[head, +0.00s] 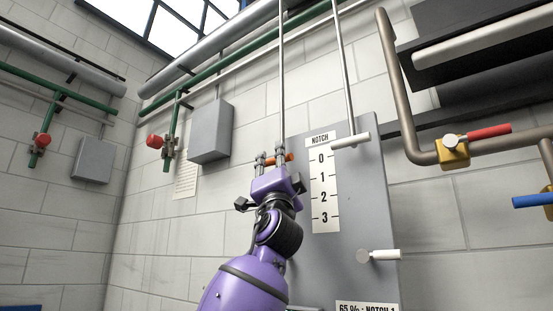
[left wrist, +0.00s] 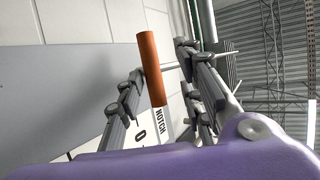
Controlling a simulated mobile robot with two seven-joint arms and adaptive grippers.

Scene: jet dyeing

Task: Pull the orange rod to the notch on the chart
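The orange rod (head: 289,157) is a short crossbar on the grey panel, about level with the 0 mark of the notch chart (head: 324,190). The chart is a white strip marked NOTCH, 0 to 3. My left gripper (head: 271,156) is at the rod, its fingers pointing up and partly covering it. In the left wrist view the orange rod (left wrist: 151,65) lies between the spread fingers of the left gripper (left wrist: 162,65), nearer the left finger, with a gap to the right one. Whether it touches the left finger is unclear. My right gripper is out of view.
A white crossbar (head: 350,140) hangs on a vertical rod right of the chart, and a white peg (head: 380,255) sticks out lower. A plate (head: 367,307) reads 65 % : NOTCH 1. Brown pipe (head: 398,100) with a red-handled valve (head: 453,152) stands right; a grey box (head: 211,132) hangs left.

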